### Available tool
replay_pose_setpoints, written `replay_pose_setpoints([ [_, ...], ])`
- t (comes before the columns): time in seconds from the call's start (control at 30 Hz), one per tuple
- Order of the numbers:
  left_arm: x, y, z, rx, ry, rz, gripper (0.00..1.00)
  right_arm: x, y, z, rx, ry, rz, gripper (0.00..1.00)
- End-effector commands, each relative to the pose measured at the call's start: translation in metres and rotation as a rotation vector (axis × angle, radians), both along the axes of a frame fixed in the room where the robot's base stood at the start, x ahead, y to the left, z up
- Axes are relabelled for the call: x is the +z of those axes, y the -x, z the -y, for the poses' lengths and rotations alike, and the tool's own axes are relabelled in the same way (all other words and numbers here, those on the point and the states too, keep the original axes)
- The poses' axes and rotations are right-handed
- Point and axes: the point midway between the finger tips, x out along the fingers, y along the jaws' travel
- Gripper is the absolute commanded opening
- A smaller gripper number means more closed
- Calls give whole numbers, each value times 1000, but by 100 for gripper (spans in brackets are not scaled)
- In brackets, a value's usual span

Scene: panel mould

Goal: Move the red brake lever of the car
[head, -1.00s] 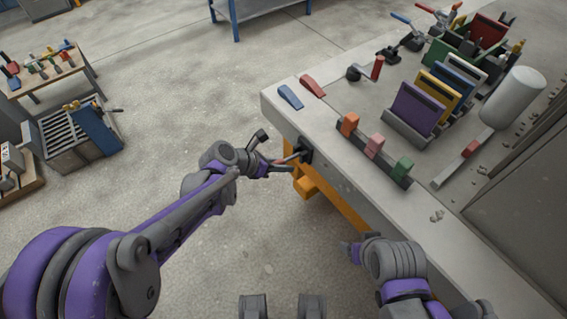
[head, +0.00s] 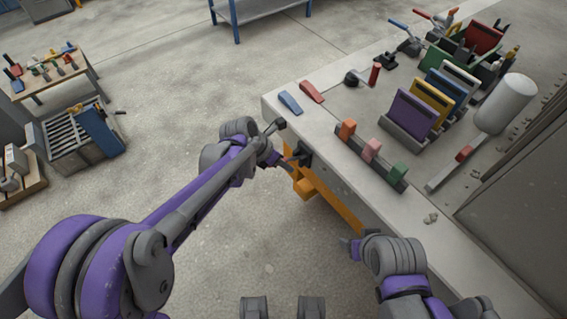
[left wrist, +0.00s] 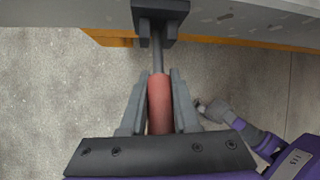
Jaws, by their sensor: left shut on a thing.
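The red brake lever (left wrist: 159,103) has a red grip on a thin dark shaft, which runs into a dark bracket (left wrist: 160,12) on the bench's edge. The bracket also shows in the head view (head: 303,156), on the bench's near-left side. My left gripper (left wrist: 158,80) is shut on the red grip, with one finger on each side of it. In the head view my left gripper (head: 282,163) is just left of the bracket, and the lever is mostly hidden there. My right gripper (head: 350,246) hangs beside the bench, apart from the lever; its opening is unclear.
The pale bench (head: 275,108) carries a blue pedal (head: 290,102), a red pedal (head: 312,92), a rail with orange, pink and green blocks (head: 371,151), upright coloured panels (head: 410,115) and a white cylinder (head: 506,103). An orange beam (head: 335,208) runs below its edge.

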Motion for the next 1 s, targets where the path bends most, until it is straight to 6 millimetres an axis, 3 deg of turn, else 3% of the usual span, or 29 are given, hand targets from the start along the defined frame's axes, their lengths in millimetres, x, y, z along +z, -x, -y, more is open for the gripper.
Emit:
replay_pose_setpoints([
  [0.1,1,-1,0,1,1,2,0,0,0,0,0,0,0,67],
  [0.13,1,-1,0,1,1,2,31,0,0,0,0,0,0,67],
  [0.3,1,-1,0,0,1,1,60,0,0,0,0,0,0,67],
  [0.67,6,1,-2,0,1,1,60,1,0,0,0,0,0,67],
  [1.0,61,13,-31,2,2,2,60,10,-1,0,0,0,3,67],
])
